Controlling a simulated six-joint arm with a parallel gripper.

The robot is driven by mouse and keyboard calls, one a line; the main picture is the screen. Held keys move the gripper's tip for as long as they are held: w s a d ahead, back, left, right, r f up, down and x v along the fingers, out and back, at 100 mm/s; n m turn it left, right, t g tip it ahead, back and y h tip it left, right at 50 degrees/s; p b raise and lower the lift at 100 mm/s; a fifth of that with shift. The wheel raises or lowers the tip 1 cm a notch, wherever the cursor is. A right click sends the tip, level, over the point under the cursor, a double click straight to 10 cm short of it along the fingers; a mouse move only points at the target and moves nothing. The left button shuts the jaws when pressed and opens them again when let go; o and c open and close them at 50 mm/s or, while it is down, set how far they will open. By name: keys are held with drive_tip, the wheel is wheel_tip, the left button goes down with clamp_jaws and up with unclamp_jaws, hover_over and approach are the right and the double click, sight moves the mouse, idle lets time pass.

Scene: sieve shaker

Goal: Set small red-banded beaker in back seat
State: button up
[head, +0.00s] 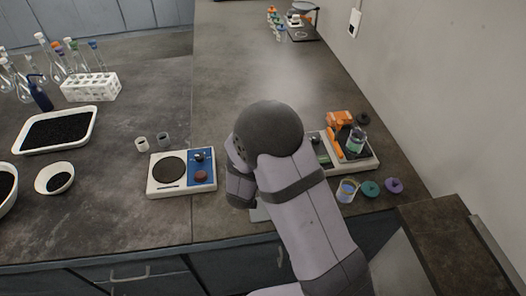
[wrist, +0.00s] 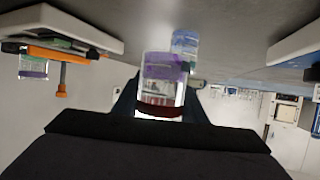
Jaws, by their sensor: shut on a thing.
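My gripper (wrist: 160,112) is shut on a small clear beaker (wrist: 162,92) with a dark red band and a purple part, seen in the wrist view, which looks upside down. In the head view my arm hides the gripper and the held beaker. The white shaker (head: 368,166) stands right of my arm, partly hidden by it. It carries an orange clamp (head: 339,119) and a clear vessel with green (head: 355,142). I cannot tell which spot is the back seat.
A beaker with blue and yellow (head: 347,190), a teal disc (head: 370,188) and a purple disc (head: 393,185) lie in front of the shaker.

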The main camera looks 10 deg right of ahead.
drive_tip(key=w+d+r+n+t+y+b, duration=0.1)
drive_tip(key=w+d+r+n+y+b, duration=0.2)
drive_tip(key=w+d+r+n+y, duration=0.1)
drive_tip(key=shift+w+d+n+y, duration=0.3)
drive_tip(key=shift+w+d+y, duration=0.6)
drive_tip(key=shift+d, duration=0.9)
drive_tip(key=shift+w+f, duration=0.1)
drive_tip(key=shift+w, duration=0.05)
drive_tip(key=shift+f+p, duration=0.45)
drive_tip(key=shift+f, duration=4.45)
drive_tip(key=shift+f, duration=0.1)
drive_tip(key=shift+f, duration=0.1)
drive_tip(key=o, duration=1.1)
drive_tip(key=shift+r, duration=0.25)
